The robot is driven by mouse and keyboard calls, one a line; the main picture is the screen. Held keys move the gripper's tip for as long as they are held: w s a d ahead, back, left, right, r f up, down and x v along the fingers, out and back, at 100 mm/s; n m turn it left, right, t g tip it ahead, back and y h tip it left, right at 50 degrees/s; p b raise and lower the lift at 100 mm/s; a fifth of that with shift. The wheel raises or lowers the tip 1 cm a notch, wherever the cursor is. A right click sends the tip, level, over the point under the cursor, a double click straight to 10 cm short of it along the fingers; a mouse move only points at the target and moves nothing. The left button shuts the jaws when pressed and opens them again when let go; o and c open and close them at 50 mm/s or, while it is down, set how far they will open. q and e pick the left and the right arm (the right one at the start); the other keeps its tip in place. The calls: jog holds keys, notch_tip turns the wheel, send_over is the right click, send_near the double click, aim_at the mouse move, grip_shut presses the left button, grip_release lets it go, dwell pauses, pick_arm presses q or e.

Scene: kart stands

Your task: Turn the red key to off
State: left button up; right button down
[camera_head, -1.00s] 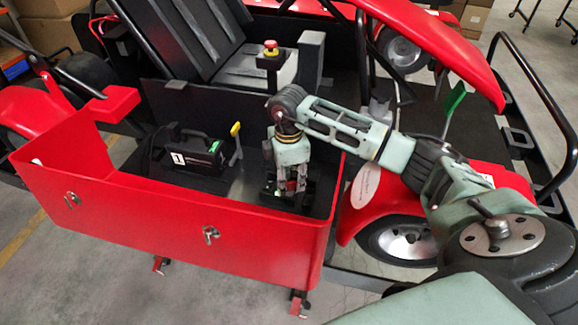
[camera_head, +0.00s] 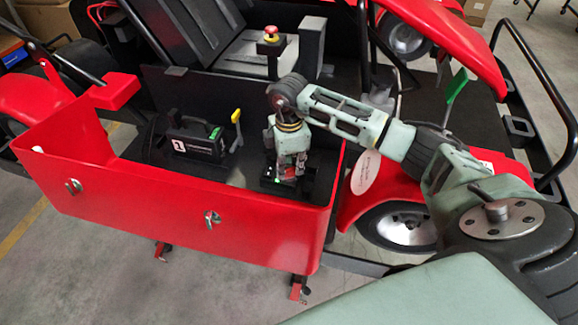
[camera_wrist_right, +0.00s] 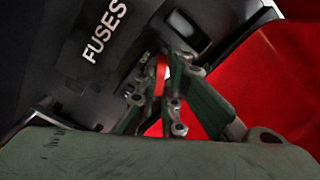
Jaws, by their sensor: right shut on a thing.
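My right gripper (camera_head: 289,172) points down over a black unit (camera_head: 266,184) in the right end of the red bin. In the right wrist view its fingers (camera_wrist_right: 163,82) are closed on a narrow red piece, the red key (camera_wrist_right: 160,74), beside the black panel (camera_wrist_right: 75,68) lettered "FUSES". The fingers hide part of the key, and its off mark cannot be read. In the head view the key is mostly hidden by the gripper. My left gripper is not in view.
The red bin (camera_head: 150,222) has raised walls close around the right gripper. A black box with a handle (camera_head: 196,143) and a yellow lever (camera_head: 237,128) stand to its left. A red button (camera_head: 270,31) is behind. A white oval tag (camera_head: 365,172) hangs at the right.

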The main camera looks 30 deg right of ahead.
jog(key=n+b, duration=0.1)
jog(key=n, duration=0.2)
jog(key=shift+n, duration=0.3)
jog(key=shift+n+b, duration=0.35)
jog(key=shift+n, duration=0.85)
jog(key=shift+f+n+b, duration=0.1)
jog(key=shift+n+b, duration=0.45)
jog(key=shift+n, duration=0.55)
jog(key=n+b, duration=0.1)
jog(key=n, duration=0.2)
jog(key=shift+n, duration=0.4)
jog(key=c, duration=1.8)
grip_release()
jog(key=shift+r, duration=0.25)
